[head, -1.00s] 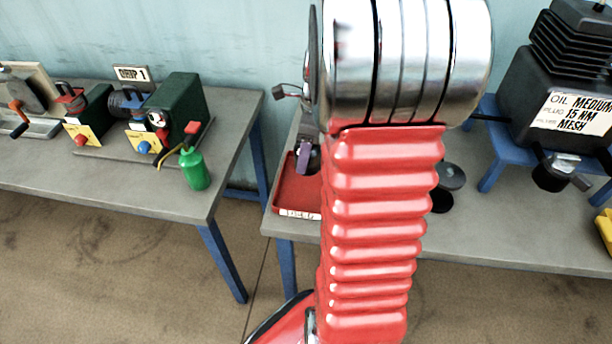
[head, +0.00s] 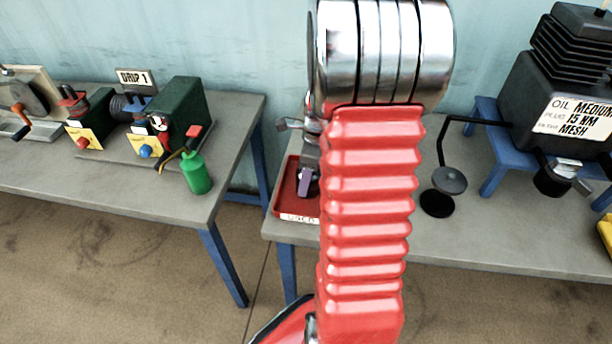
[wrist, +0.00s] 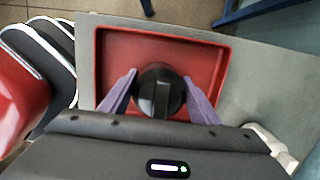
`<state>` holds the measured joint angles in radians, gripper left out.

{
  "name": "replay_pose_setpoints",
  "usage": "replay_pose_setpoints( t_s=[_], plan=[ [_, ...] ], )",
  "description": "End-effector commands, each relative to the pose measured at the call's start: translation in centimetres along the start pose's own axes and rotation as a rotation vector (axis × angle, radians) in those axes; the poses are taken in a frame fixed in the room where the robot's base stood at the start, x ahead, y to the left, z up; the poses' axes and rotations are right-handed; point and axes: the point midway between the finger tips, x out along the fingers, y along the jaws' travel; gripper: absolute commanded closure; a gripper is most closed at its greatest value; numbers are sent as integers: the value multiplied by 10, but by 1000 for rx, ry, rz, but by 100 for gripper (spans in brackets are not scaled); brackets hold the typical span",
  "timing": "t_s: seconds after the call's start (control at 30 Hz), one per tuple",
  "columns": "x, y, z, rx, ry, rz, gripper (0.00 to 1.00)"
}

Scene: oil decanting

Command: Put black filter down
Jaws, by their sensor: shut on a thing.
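The black filter (wrist: 160,88) is a round dark piece with a raised bar across its top, seen in the wrist view. My gripper (wrist: 161,78) is shut on it, with one purple finger on each side. Both are over the red tray (wrist: 222,75). In the head view, my gripper (head: 304,182) shows as a purple fingertip over the red tray (head: 281,192), at the left end of the right table. My arm hides the tray's right part and the filter there. I cannot tell whether the filter touches the tray floor.
A black stand with a round disc (head: 449,181) stands right of my arm. A black oil unit (head: 545,90) sits on a blue stand (head: 492,175) further right. The left table holds a green bottle (head: 196,174) and green machines (head: 178,110). A gap separates the tables.

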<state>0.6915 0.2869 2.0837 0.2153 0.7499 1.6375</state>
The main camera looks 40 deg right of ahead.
Motion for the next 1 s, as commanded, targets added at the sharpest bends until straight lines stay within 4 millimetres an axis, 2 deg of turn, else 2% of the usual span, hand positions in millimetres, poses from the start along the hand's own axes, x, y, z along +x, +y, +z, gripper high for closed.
replay_pose_setpoints(
  t_s=[0.37,0.4,0.63,1.0],
  plan=[
    [2,0,0,-1,-1,-1,75],
    [2,0,0,-1,0,-1,41],
    [2,0,0,0,0,-1,25],
    [-3,-1,0,1,-1,-2,25]
  ],
)
